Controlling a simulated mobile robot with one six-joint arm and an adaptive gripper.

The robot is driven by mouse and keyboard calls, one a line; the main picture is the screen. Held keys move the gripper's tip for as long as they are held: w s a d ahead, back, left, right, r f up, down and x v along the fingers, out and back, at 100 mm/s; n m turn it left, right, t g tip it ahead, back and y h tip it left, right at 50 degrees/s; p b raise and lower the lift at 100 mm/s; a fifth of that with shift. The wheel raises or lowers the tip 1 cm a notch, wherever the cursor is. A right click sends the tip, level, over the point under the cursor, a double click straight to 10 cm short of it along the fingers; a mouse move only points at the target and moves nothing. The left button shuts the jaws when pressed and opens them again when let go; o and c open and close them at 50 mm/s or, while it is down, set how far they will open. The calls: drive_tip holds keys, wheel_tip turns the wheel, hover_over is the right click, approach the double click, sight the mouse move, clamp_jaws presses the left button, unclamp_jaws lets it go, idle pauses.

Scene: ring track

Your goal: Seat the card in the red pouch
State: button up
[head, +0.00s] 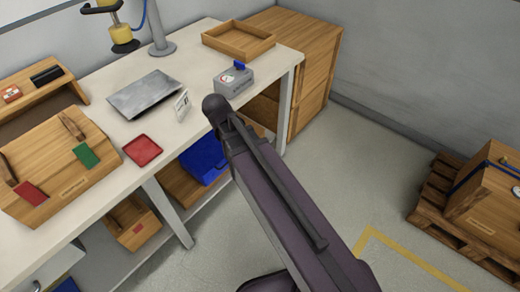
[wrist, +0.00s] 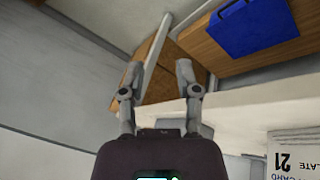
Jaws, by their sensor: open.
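A white card (head: 181,105) with dark print stands near the front edge of the white table. In the wrist view a white card (wrist: 290,155) with upside-down print, including "21", shows at the lower right, partly cut off. A flat red square piece (head: 142,150) with a raised rim lies on the table, left of the card. A red patch (head: 30,195) is on the front of a wooden box; I cannot tell which red thing is the pouch. My gripper (wrist: 158,72) is open and empty, apart from the card. In the head view its fingers are not seen.
The wooden box (head: 60,180) also bears a green patch (head: 86,156). A grey plate (head: 144,93), a small grey box (head: 234,82) and a wooden tray (head: 238,40) are on the table (head: 190,58). A blue bin (head: 204,160) sits below.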

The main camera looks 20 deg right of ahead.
drive_tip(key=s+d+f+n+g+y, duration=0.1)
drive_tip(key=s+d+n+g+y, duration=0.1)
drive_tip(key=s, duration=0.5)
drive_tip(key=d+n+y, duration=0.1)
drive_tip(key=d+y, duration=0.1)
drive_tip(key=d, duration=0.1)
drive_tip(key=shift+s+f, duration=0.3)
drive_tip(key=shift+s, duration=0.05)
drive_tip(key=shift+o, duration=0.2)
